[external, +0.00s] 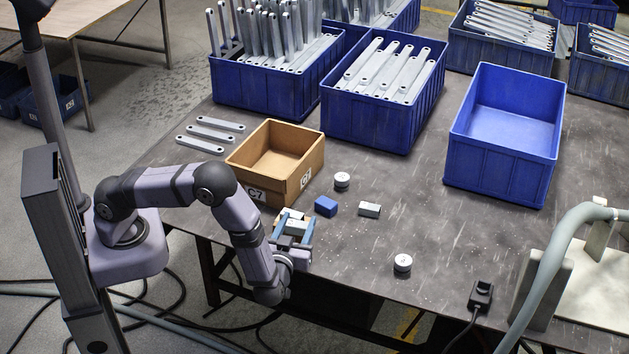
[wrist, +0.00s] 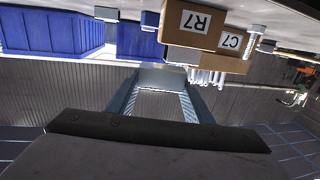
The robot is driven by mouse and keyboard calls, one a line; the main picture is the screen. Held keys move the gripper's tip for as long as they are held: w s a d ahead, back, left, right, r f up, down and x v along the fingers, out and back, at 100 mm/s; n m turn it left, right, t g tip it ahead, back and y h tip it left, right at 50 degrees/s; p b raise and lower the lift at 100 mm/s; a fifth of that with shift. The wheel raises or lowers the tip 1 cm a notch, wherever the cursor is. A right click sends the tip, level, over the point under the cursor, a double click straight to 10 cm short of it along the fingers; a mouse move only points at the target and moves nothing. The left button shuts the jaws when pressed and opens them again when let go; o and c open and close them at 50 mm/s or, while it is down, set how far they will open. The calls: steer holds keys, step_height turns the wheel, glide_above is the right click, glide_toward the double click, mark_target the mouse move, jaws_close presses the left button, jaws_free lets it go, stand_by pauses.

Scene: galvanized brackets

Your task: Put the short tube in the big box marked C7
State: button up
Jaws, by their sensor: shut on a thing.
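My gripper (external: 293,230) is low near the table's front edge, in front of the brown open box. Its blue fingers are shut on a short grey piece (wrist: 162,77), which spans the fingertips in the wrist view. It may be the short tube, but I cannot tell if it is hollow. The brown box (external: 310,165) looks empty and has a C7 label on its front face. In the wrist view, the brown box (wrist: 212,38) shows R7 and C7 labels. The held piece is apart from the box.
A blue block (external: 326,206), a grey block (external: 370,210) and two round pieces (external: 342,181) (external: 402,263) lie to the right. Flat brackets (external: 210,134) lie left of the box. Blue crates (external: 500,180) stand behind.

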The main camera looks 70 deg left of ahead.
steer(key=w+b, duration=0.2)
steer(key=b, duration=0.1)
steer(key=w+f+b, duration=0.1)
steer(key=w+b, duration=0.1)
steer(key=w, duration=0.1)
steer(key=w+d+f+b, duration=0.1)
steer(key=w+b, duration=0.1)
steer(key=b, duration=0.1)
steer(key=shift+w+d+b, duration=0.1)
steer(key=shift+w+b, duration=0.2)
steer(key=shift+w, duration=0.05)
steer(key=r+b, duration=0.2)
steer(key=b, duration=0.5)
glide_above(345, 242)
steer(key=s, duration=0.1)
steer(key=shift+w+r+b, duration=0.45)
steer(key=shift+r+b, duration=0.2)
steer(key=shift+b, duration=0.05)
steer(key=shift+f+b, duration=0.45)
steer(key=shift+f, duration=4.35)
steer(key=shift+f, duration=0.2)
steer(key=o, duration=1.2)
steer(key=shift+f+b, duration=0.15)
steer(key=shift+b, duration=0.4)
